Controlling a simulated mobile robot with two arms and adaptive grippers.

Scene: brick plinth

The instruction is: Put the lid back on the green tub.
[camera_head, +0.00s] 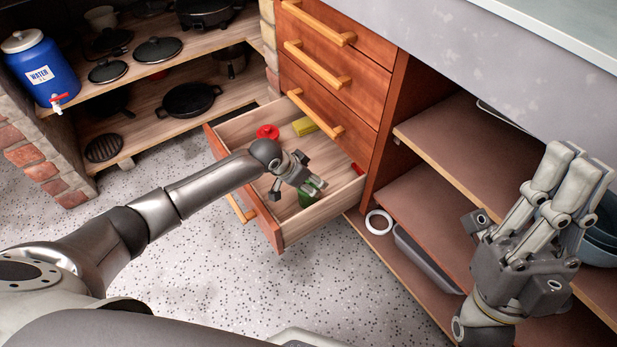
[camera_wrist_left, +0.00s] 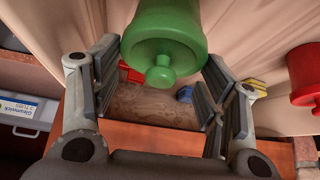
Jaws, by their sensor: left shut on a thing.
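A green round lid with a knob (camera_wrist_left: 160,62) is between the pads of my left gripper (camera_wrist_left: 160,88) in the left wrist view. The pads meet its sides, and its knob faces the camera. A green cylinder like the tub (camera_wrist_left: 168,10) continues behind the lid; I cannot tell for sure whether the lid is fully seated. In the head view my left gripper (camera_head: 312,184) is inside the open drawer, just above the green tub (camera_head: 308,197), and hides most of it. My right gripper (camera_head: 545,185) is open and empty at the right, before the shelves.
The wooden drawer (camera_head: 283,234) is pulled out. It also holds a red lidded tub (camera_head: 267,131), a yellow block (camera_head: 305,126) and a small red thing (camera_head: 357,168). Drawer fronts (camera_head: 333,74) rise behind it. Blue bowls (camera_head: 600,240) stand on the right shelf.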

